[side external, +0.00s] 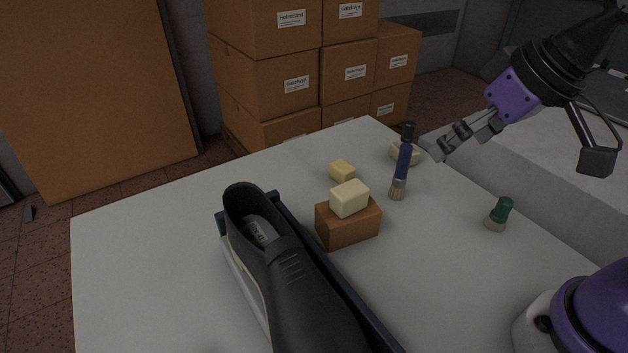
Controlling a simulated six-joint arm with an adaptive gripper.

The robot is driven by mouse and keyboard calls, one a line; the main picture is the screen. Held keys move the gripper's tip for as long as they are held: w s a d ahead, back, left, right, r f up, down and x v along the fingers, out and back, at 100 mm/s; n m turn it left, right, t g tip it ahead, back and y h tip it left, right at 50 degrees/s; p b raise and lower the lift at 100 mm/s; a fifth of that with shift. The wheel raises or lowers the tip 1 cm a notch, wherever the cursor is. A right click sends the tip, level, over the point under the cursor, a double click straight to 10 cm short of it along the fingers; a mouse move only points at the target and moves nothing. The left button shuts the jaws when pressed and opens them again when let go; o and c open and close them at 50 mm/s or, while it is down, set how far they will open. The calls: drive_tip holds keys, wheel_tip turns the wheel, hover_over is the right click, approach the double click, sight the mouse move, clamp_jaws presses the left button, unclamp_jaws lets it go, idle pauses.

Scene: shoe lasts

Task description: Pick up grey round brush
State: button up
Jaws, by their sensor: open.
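No brush that is plainly grey all over shows. A short round brush (498,214) with a green handle and greyish bristles is on the right part of the white table. A longer brush (402,162) with a dark blue handle and tan bristles is further back; I cannot tell whether it stands or lies. My gripper (432,147) comes in from the upper right, close to the blue-handled brush in the picture and up and left of the green one. It is open, with nothing seen between its fingers.
A black shoe (275,270) rests on a dark holder at the front. A brown block (348,224) carries a pale yellow block (349,198). A yellow block (342,171) and a cream block (404,153) lie further back. Cardboard boxes (270,75) stand behind the table (150,240).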

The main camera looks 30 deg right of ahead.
drive_tip(key=shift+h, duration=0.5)
drive_tip(key=d, duration=0.1)
drive_tip(key=s+d+f, duration=0.1)
drive_tip(key=d, duration=0.1)
drive_tip(key=s+d+f, duration=0.1)
drive_tip(key=shift+s+d+f, duration=0.2)
drive_tip(key=c, duration=0.6)
